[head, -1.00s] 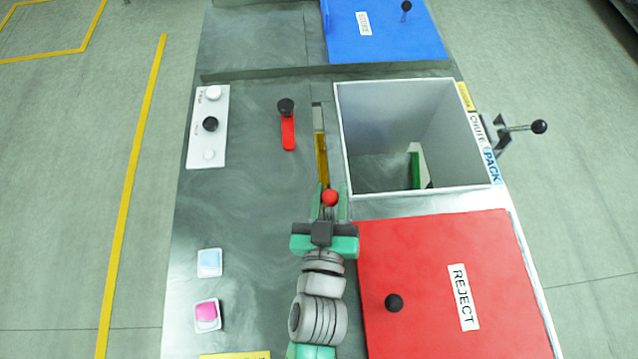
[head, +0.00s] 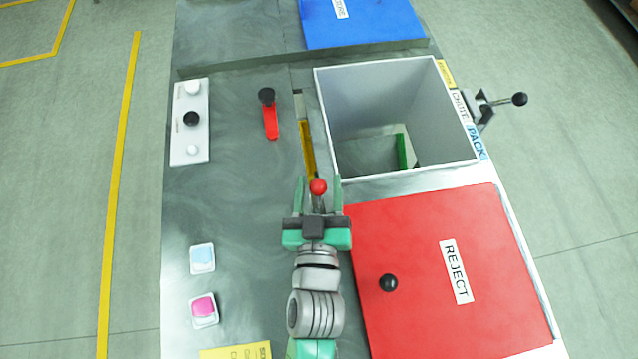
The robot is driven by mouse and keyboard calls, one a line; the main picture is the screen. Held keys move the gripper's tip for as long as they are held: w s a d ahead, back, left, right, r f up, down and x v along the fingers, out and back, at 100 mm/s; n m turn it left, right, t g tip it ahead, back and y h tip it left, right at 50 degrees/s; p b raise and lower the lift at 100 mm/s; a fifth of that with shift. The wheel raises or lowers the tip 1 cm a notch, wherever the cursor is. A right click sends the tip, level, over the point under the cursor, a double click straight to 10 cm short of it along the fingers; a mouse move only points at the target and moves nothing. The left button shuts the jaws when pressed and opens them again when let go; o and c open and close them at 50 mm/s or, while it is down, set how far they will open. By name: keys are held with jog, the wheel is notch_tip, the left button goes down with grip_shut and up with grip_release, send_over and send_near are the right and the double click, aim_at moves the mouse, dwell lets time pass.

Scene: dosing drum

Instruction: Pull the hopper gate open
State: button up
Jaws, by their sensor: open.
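A red ball knob (head: 318,186) stands at the near end of a yellow strip (head: 307,150) in a narrow slot left of the white open-topped box. It looks like the gate's handle, but no label on it can be read. My gripper (head: 318,188) is open, with its two green fingers on the left and right of the knob, pointing away from me. A gap shows on each side of the knob. The knob's stem is mostly hidden by my gripper.
The white box (head: 325,110) is close on the right, with a green piece (head: 402,150) inside. A red REJECT lid (head: 430,230) lies right of my arm. A red lever (head: 270,120) with a black knob stands left of the slot.

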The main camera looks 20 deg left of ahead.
jog(key=v, duration=0.7)
jog(key=shift+s, duration=0.25)
dwell(0.6)
